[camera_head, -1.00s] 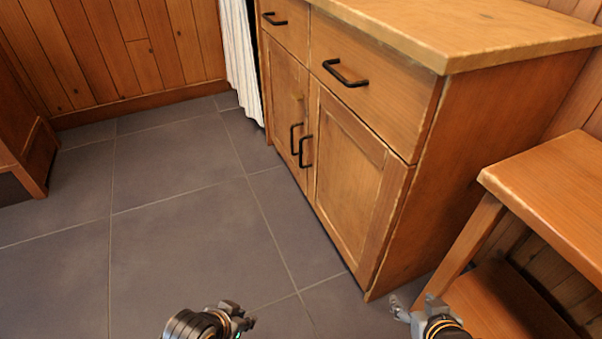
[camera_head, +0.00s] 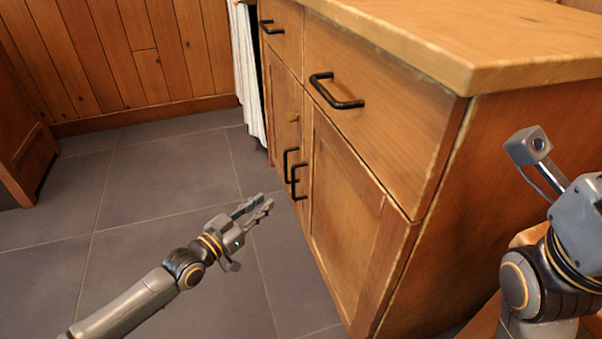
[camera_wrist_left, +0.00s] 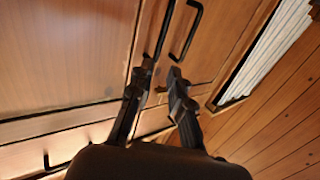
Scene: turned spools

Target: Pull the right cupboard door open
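The right cupboard door (camera_head: 345,220) is shut, with a black bar handle (camera_head: 293,182) near its left edge. The left door's similar handle (camera_head: 286,163) is close beside it. My left gripper (camera_head: 262,206) is open and empty, just left of and slightly below the right door's handle, apart from it in the head view. In the left wrist view the picture is upside down; the two spread fingers (camera_wrist_left: 161,72) point toward the right door's handle (camera_wrist_left: 161,32). My right gripper (camera_head: 528,146) is only partly seen by the cupboard's right side; its finger state is unclear.
Drawers with black handles (camera_head: 336,92) sit above the doors, under a wooden worktop (camera_head: 450,40). A white curtain (camera_head: 247,75) hangs left of the cupboard. Open tiled floor (camera_head: 150,170) lies in front. A wooden bench is mostly hidden behind my right arm.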

